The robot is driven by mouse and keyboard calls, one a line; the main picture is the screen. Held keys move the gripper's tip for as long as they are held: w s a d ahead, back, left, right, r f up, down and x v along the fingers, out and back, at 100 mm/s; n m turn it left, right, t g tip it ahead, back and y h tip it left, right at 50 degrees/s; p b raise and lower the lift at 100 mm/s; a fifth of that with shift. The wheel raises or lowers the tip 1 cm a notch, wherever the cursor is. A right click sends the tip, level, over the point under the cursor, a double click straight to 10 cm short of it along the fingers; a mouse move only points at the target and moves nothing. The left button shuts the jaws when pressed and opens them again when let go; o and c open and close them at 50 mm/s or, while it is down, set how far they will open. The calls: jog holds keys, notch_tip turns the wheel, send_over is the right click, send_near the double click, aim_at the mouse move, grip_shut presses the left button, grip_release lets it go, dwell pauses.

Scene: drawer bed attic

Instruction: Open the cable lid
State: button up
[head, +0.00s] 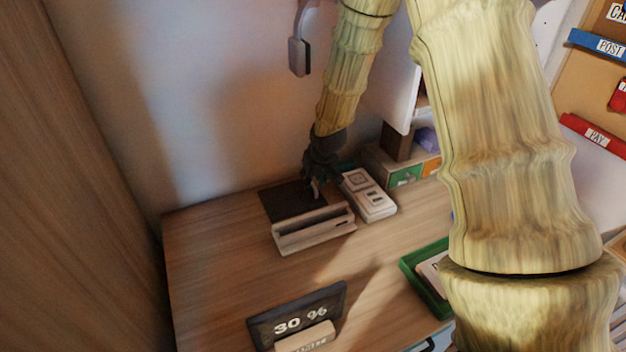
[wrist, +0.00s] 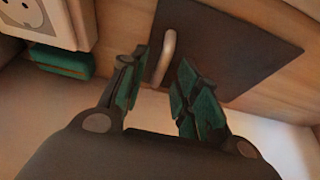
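The cable lid (wrist: 228,42) is a dark flat panel set in the wooden desk top, with a pale curved handle (wrist: 165,58) in the wrist view. In the head view the dark lid (head: 288,203) lies at the back left of the desk, by the wall. My gripper (wrist: 158,82) is open, with its green-padded fingers on either side of the handle and gaps showing between. In the head view my gripper (head: 318,180) is low over the right part of the lid and hides some of it.
A white socket block (head: 369,196) stands just right of the lid. A pale wooden trough (head: 314,232) sits in front of it. The desk's left part is clear.

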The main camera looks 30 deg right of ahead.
jog(key=shift+f, duration=0.1)
grip_shut()
dwell(0.4)
